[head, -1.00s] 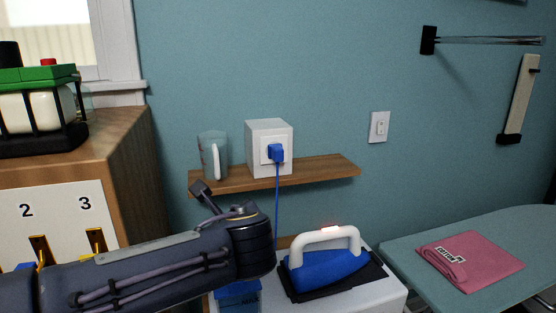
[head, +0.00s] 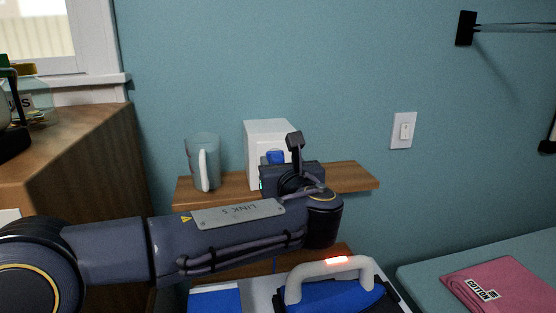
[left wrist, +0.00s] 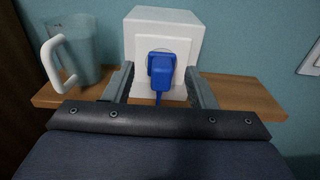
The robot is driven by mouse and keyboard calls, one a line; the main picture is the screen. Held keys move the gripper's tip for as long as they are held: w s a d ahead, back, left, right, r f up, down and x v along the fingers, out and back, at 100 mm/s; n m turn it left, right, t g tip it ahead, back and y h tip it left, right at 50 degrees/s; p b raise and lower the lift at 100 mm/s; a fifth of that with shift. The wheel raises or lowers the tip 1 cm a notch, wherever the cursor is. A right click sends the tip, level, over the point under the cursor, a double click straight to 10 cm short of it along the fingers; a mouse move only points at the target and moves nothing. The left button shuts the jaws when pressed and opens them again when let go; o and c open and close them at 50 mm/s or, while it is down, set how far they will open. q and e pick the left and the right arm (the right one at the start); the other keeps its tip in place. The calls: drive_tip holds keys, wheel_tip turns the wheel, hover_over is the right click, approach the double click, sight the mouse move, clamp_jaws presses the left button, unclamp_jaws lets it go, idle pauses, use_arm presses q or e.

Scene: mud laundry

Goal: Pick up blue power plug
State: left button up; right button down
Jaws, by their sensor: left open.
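The blue power plug (left wrist: 161,70) sits in the socket on the front of a white box (left wrist: 183,20), with its blue cord hanging down. In the head view only the top of the plug (head: 275,157) shows above my left wrist; the rest is hidden. My left gripper (left wrist: 161,84) is open in the left wrist view, one finger on each side of the plug and apart from it. In the head view my left arm reaches in front of the white box (head: 262,135), and its fingers are hidden there. My right gripper is not in view.
The box stands on a wooden shelf (head: 355,176) with a clear mug (head: 199,165) to its left. Below is an iron with a light handle (head: 330,268). A pink folded cloth (head: 500,290) lies on the ironing board at right.

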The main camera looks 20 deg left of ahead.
sight(279, 160)
use_arm(q)
drive_tip(key=x, duration=0.4)
drive_tip(key=shift+w+d+f+p, duration=0.15)
drive_tip(key=shift+f+p, duration=0.2)
drive_tip(key=shift+w+a, duration=0.3)
drive_tip(key=shift+w, duration=0.1)
drive_tip(key=c, duration=1.1)
